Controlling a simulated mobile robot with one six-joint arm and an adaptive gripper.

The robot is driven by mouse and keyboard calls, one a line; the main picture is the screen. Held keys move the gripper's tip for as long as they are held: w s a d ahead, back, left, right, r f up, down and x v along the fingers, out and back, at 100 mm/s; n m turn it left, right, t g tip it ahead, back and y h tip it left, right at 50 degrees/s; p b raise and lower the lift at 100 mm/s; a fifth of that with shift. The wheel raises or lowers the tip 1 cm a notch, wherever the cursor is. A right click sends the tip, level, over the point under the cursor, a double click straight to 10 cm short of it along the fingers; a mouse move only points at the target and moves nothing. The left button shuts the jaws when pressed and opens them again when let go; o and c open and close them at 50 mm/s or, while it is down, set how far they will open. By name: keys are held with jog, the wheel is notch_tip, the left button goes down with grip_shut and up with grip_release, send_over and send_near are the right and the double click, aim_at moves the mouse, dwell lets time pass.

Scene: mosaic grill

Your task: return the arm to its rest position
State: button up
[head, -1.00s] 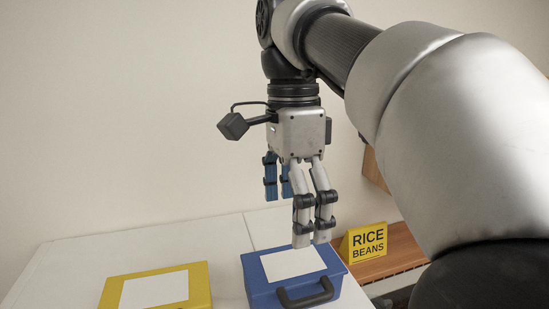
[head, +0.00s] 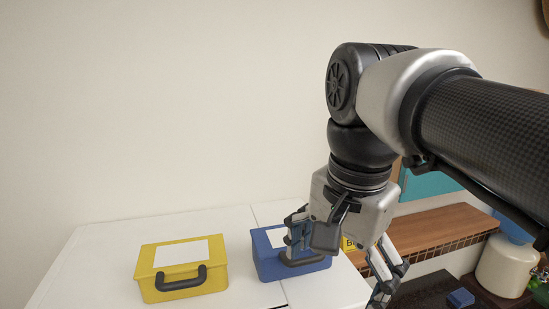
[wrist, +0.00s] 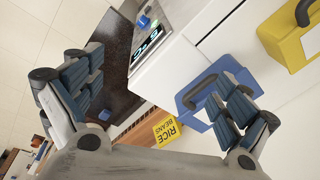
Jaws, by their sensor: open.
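My gripper (head: 338,255) hangs from the arm on the right side of the head view, with its fingers pointing down. Its fingers are spread wide and hold nothing. In the head view one finger set overlaps the blue box (head: 268,266), and the other is to the right of the white counter. In the wrist view the fingers (wrist: 155,105) stand far apart at left and right. The right finger set covers part of the blue box (wrist: 192,100) there; touching or apart cannot be told.
A yellow box (head: 215,278) with a dark handle stands on the white counter (head: 110,245). A wooden shelf (head: 440,228) is at the right, with a yellow rice and beans sign (wrist: 167,130) by it. A cream jar (head: 502,268) stands far right.

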jog(key=s+d+f+n+t, duration=0.25)
jog(key=s+f+n, duration=0.2)
jog(key=f, duration=0.25)
jog(key=s+d+f+n+t, duration=0.25)
jog(key=s+f+n, duration=0.2)
jog(key=f, duration=0.25)
notch_tip(320, 180, down, 25)
jog(key=s+g+b, duration=0.1)
jog(key=g+b, duration=0.1)
jog(key=b, duration=2.1)
jog(key=shift+s+d, duration=0.15)
jog(key=shift+d, duration=0.3)
